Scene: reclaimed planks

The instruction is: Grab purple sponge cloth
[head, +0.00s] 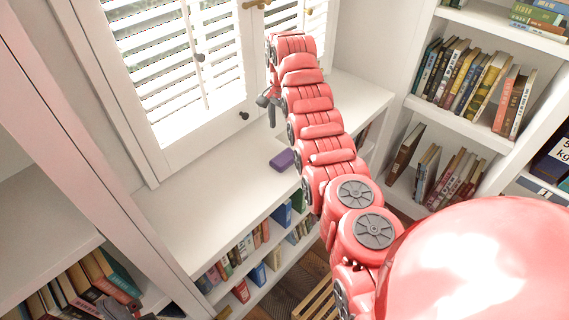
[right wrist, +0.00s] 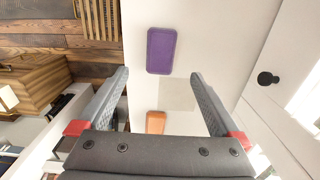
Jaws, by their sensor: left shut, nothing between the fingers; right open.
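The purple sponge cloth (head: 282,159) lies flat on the white window ledge (head: 215,190), just left of my right arm. In the right wrist view the purple sponge cloth (right wrist: 161,50) shows whole, beyond the fingertips. My right gripper (head: 269,108) hangs from the end of the red arm, near the window. In the wrist view my right gripper (right wrist: 159,75) is open and empty, with its fingers apart and the cloth ahead of the gap. My left gripper (head: 122,309) is partly visible at the bottom left edge, shut and empty, far from the cloth.
An orange item (right wrist: 155,122) and a pale square patch (right wrist: 178,93) show on the ledge in the wrist view. White shutters (head: 175,60) stand behind the ledge. Book shelves (head: 465,75) stand at right, with more books below the ledge. The ledge left of the cloth is clear.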

